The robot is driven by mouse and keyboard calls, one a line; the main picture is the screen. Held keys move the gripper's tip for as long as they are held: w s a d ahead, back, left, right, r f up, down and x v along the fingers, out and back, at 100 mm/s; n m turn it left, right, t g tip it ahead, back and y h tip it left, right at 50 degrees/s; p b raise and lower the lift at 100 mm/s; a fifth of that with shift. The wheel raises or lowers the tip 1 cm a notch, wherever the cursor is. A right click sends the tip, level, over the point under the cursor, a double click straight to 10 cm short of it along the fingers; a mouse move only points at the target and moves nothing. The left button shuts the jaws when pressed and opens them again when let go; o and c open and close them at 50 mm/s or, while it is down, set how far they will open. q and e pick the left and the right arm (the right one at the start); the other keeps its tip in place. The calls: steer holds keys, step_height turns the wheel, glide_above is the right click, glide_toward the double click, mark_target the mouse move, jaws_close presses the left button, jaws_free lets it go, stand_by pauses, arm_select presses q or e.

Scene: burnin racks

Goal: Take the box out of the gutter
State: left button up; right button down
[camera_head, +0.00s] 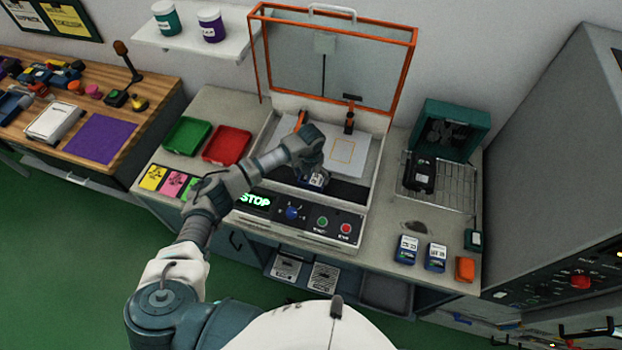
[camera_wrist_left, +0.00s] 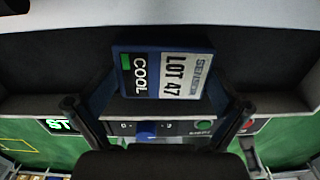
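A small dark blue box (camera_wrist_left: 160,75) with a white "LOT 47" label and a "COOL" marking shows between my left fingertips in the left wrist view. In the head view the box (camera_head: 313,181) is at the dark gutter (camera_head: 345,190) along the front of the orange-framed machine, partly hidden by my gripper. My left gripper (camera_head: 312,168) points down over it. In the wrist view the fingers (camera_wrist_left: 162,88) meet both side edges of the box, so it looks shut on it. I cannot tell whether the box touches the gutter floor. My right gripper is not in view.
The machine's raised orange-framed lid (camera_head: 340,60) stands behind; its control panel (camera_head: 300,218) is in front. Green (camera_head: 186,136) and red (camera_head: 227,146) trays lie left.

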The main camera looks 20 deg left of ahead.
arm_select(q)
steer(key=shift+s+a+f, duration=0.15)
steer(key=shift+a+f, duration=0.05)
steer(key=shift+f, duration=0.15)
steer(key=c, duration=0.5)
steer(key=shift+r, duration=0.15)
